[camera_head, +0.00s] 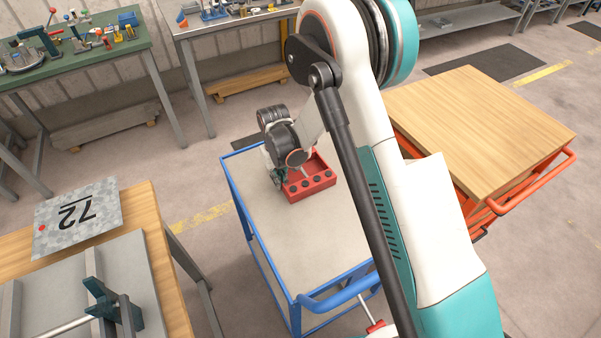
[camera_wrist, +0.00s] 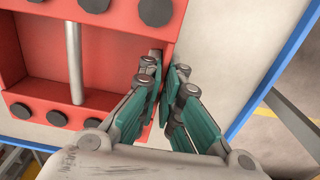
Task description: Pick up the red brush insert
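The red brush insert (camera_head: 310,184) is an open red box with a rim of black round spots, resting on the grey top of the blue cart. In the wrist view its red body (camera_wrist: 35,55) fills the upper left, with a metal rod across the inside. My gripper (camera_wrist: 166,72) is at its right side wall, one teal-padded finger on each side. The fingers are close together, with the thin red wall between them. In the head view my wrist hides the insert's left part and the fingertips.
The blue-framed cart (camera_head: 312,240) has free top around the insert. A wooden-topped orange cart (camera_head: 480,115) stands at right. Benches with tools stand behind.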

